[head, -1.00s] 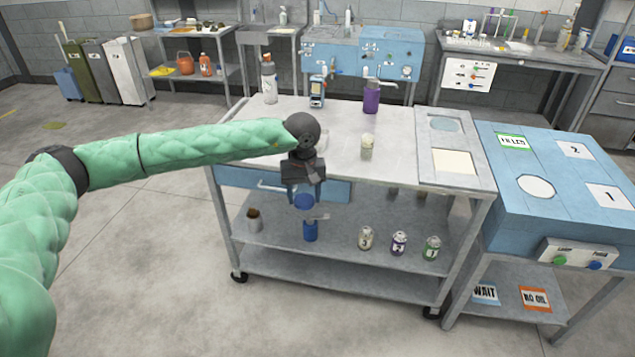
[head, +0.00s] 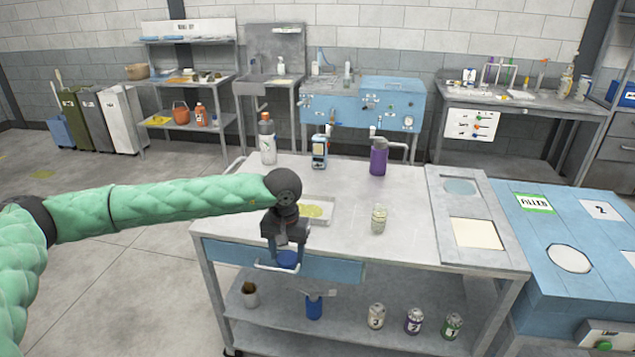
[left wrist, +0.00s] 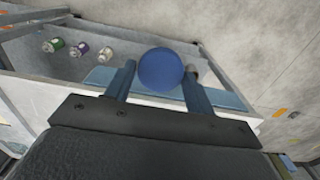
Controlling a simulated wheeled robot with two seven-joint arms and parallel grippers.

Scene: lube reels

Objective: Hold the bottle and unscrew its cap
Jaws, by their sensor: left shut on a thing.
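My left gripper (head: 286,256) is shut on a round blue thing (head: 288,260), just in front of the cart's blue drawer front. In the left wrist view the blue thing (left wrist: 161,69) shows as a disc between the two fingers; I cannot tell whether it is a cap. A small pale bottle (head: 379,218) stands upright on the cart top, to the right of the gripper. A purple bottle (head: 378,158) and a white bottle with an orange top (head: 267,138) stand upright further back. My right gripper is not in view.
The grey cart top (head: 345,240) has free room around the small bottle. A shallow tray (head: 316,211) lies beside my left arm. A blue container (head: 314,306) and several small cans stand on the shelf below. A blue bench (head: 550,230) adjoins on the right.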

